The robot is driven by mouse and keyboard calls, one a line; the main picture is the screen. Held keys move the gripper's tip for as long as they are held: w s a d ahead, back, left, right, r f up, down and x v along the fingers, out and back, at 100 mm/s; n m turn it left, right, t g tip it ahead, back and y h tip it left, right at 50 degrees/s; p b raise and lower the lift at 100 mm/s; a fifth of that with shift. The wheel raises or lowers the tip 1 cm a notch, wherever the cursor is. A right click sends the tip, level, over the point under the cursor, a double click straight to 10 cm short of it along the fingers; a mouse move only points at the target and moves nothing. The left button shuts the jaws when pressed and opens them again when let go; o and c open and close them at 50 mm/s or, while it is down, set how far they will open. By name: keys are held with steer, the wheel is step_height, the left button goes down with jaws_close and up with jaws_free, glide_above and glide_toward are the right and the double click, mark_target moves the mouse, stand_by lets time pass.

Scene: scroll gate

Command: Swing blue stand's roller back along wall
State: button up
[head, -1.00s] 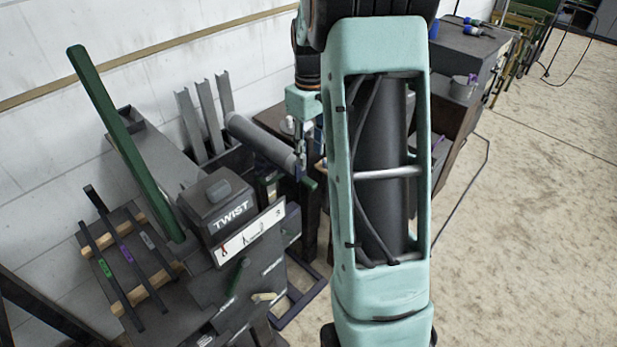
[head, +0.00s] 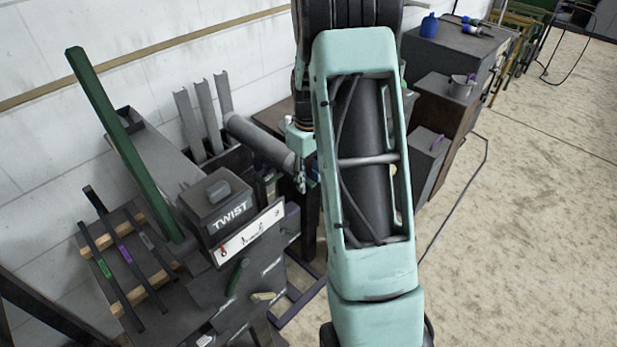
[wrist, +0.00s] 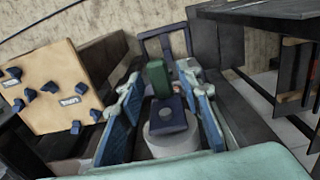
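The grey roller (head: 258,142) slants from the wall side down toward the right in the head view. A dark blue stand frame (head: 303,300) shows low on the floor, partly hidden by the bench and my arm. My gripper (head: 301,180) is at the roller's near end, mostly behind my own arm. In the wrist view my gripper (wrist: 163,78) has its two blue-padded fingers spread. Between them are a grey round part (wrist: 172,143), a navy block (wrist: 165,115) and a green post (wrist: 157,80). A gap shows beside the navy block; contact is unclear.
The TWIST machine (head: 222,208) and a slanted green beam (head: 120,145) stand left of the roller. Upright grey channels (head: 205,115) lean near the wall. A dark cabinet (head: 450,110) stands right of my arm. Open floor (head: 530,240) lies at the right.

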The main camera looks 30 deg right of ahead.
jaws_close()
steer(key=shift+a, duration=0.1)
steer(key=shift+s+a+m, duration=0.15)
steer(key=shift+a+m, duration=0.15)
steer(key=shift+a, duration=0.2)
steer(key=a+m, duration=0.7)
steer(key=a, duration=0.4)
steer(key=shift+a+b, duration=0.2)
steer(key=shift+b, duration=0.1)
steer(key=shift+o, duration=0.9)
jaws_free()
